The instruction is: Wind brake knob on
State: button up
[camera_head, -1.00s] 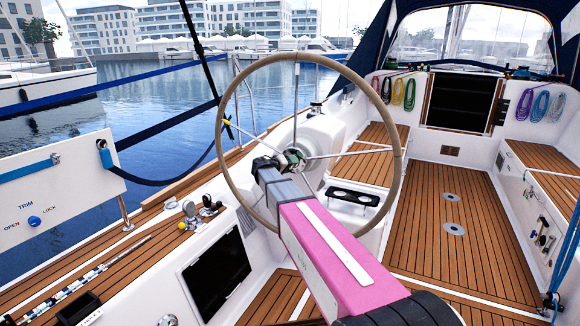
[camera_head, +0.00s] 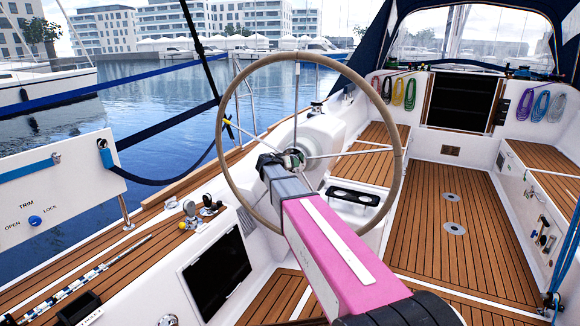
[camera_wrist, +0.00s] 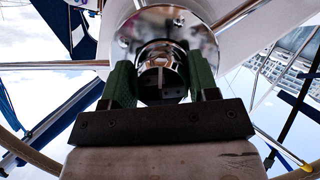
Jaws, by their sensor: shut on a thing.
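The steering wheel (camera_head: 397,140) has a tan rim and thin metal spokes, and stands upright in front of me. The brake knob is at its hub; in the wrist view the knob (camera_wrist: 160,82) is a shiny metal piece with a dark slotted face, in front of a polished hub disc (camera_wrist: 160,22). My gripper (camera_head: 290,160) reaches through the wheel's plane area to the hub. In the wrist view its green fingers (camera_wrist: 161,85) stand on both sides of the knob, shut on it. In the head view the gripper mostly hides the knob.
A white pedestal (camera_head: 323,130) stands behind the wheel. A dark screen panel (camera_head: 216,274) is at lower left, and a TRIM panel (camera_head: 60,190) with a blue knob is at left. Open teak floor (camera_head: 455,265) lies at right.

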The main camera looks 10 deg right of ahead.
jog(key=o, duration=0.9)
jog(key=v, duration=1)
jog(key=shift+s+a+r, duration=0.15)
jog(key=shift+s+a, duration=0.1)
jog(key=shift+a, duration=0.05)
jog(key=s+d+f+n+g+y, duration=0.2)
jog(key=s+d+f+g+y, duration=0.35)
jog(key=s+f, duration=0.95)
jog(key=s+f+g+y, duration=0.1)
jog(key=s+f, duration=0.2)
jog(key=s, duration=0.2)
jog(key=s+d+f+n+g+y, duration=0.1)
jog(key=s+f+g+y, duration=0.1)
jog(key=s+f, duration=0.2)
jog(key=s+d+f+g+y, duration=0.1)
jog(key=s+f, duration=0.3)
jog(key=s, duration=0.1)
jog(key=shift+s+n+y, duration=0.25)
jog(key=shift+s+n, duration=0.05)
jog(key=shift+n, duration=0.1)
